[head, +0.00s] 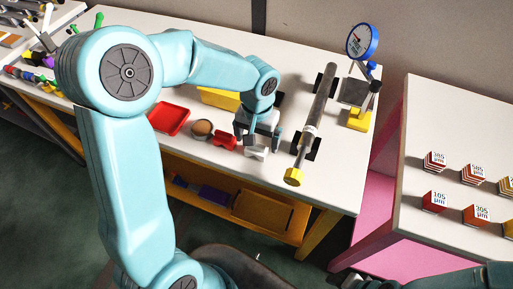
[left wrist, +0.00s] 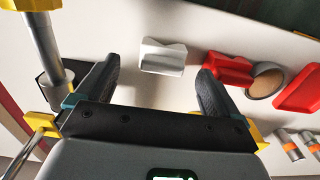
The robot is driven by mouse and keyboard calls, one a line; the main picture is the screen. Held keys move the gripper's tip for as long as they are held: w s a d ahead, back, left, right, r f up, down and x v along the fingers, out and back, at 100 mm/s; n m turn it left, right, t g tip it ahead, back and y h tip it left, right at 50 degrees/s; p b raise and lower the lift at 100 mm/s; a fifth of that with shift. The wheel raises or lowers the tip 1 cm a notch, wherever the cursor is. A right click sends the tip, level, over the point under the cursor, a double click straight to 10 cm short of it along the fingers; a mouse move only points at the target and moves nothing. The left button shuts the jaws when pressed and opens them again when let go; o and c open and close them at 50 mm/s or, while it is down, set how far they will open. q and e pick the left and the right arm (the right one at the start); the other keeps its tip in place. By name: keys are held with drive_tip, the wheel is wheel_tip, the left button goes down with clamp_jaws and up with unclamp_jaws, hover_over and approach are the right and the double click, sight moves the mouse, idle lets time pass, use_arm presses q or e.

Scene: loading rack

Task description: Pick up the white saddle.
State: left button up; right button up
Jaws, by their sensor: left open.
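The white saddle (head: 257,153) is a small notched block on the white table, near its front edge. My left gripper (head: 255,143) is just above it in the head view, pointing down and partly covering it. In the left wrist view the saddle (left wrist: 162,57) lies between the two dark fingers, near their tip ends, with visible gaps to both sides. The left gripper (left wrist: 157,78) is open and empty. At the bottom right of the head view, the end of my right arm (head: 352,281) is cut off and its jaws are unclear.
A red saddle (head: 225,139) stands close beside the white one, then a round brown-topped dish (head: 202,129) and a red tray (head: 168,119). A metal shaft (head: 318,105) with a yellow end lies to the right, near a blue dial gauge (head: 361,41). A yellow bin (head: 218,98) is behind.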

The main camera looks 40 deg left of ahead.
sight(256, 149)
use_arm(q)
drive_tip(key=f, duration=0.2)
drive_tip(key=f+p, duration=0.1)
drive_tip(key=f, duration=0.2)
drive_tip(key=shift+w+a+f, duration=0.1)
drive_tip(key=shift+a, duration=0.1)
drive_tip(key=c, duration=0.9)
drive_tip(key=shift+c, duration=1.1)
